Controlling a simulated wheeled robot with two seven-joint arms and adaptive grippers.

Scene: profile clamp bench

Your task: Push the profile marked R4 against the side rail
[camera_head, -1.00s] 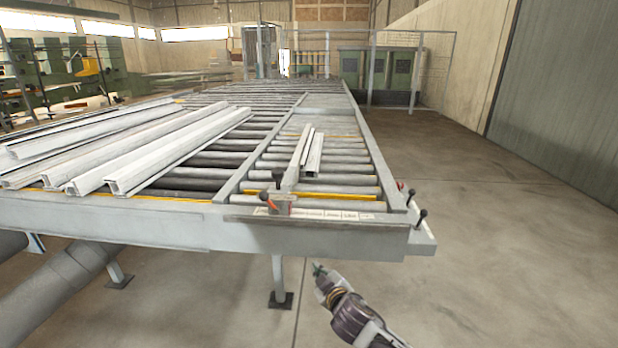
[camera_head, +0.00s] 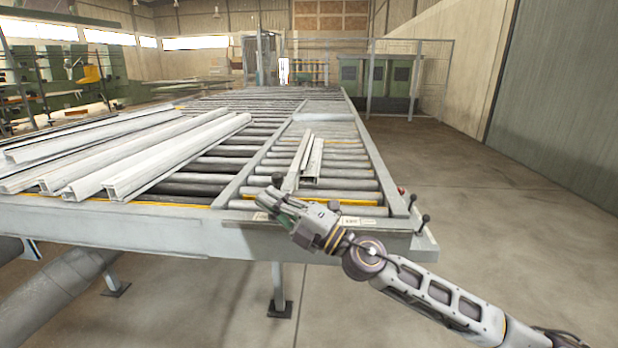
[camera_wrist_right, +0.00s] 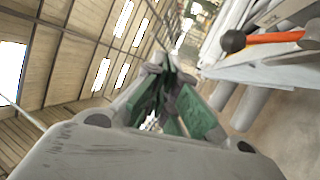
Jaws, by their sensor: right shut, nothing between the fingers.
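Two short pale profiles lie close together on the rollers of the right-hand section in the head view: a slim left one (camera_head: 297,165) and a wider right one (camera_head: 313,162). I cannot read an R4 mark on either. The bench's right side rail (camera_head: 378,168) runs to their right, with bare rollers between. My right gripper (camera_head: 270,201) is shut and empty at the bench's front edge, nearer to me than the profiles and apart from them. Its fingers fill the middle of the right wrist view (camera_wrist_right: 168,95). My left gripper is not in view.
Long white profiles (camera_head: 160,155) lie on the left section. A divider rail (camera_head: 256,160) separates the sections. Small levers (camera_head: 423,222) stick out at the front right corner.

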